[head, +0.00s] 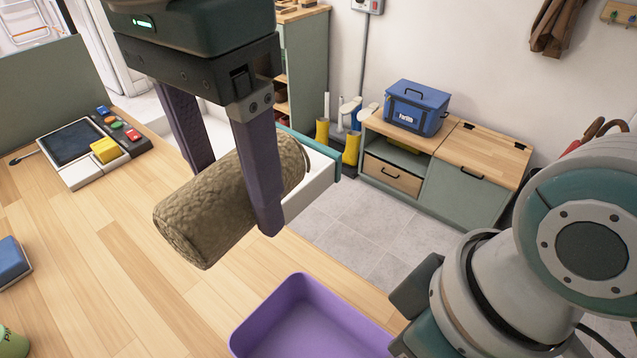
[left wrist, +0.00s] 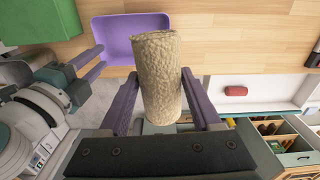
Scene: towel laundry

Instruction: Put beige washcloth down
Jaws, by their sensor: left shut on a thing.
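The beige washcloth (head: 205,220) is rolled into a thick cylinder. My left gripper (head: 228,195) is shut on it, one finger on each side. The roll hangs tilted in the head view, over the wooden counter (head: 120,270). In the left wrist view the washcloth (left wrist: 157,75) lies between the two purple fingers of my left gripper (left wrist: 160,100), and its far end overlaps the rim of the purple bin (left wrist: 118,23). My right gripper (left wrist: 88,52) is at the left of that view beside the bin, its fingers apart and empty.
The purple bin (head: 245,332) is at the front of the head view. A tablet (head: 70,143) and a yellow block (head: 105,150) are at the left. An open white drawer (head: 318,180) is behind the washcloth. A blue box (head: 416,106) stands on a far cabinet. The middle counter is clear.

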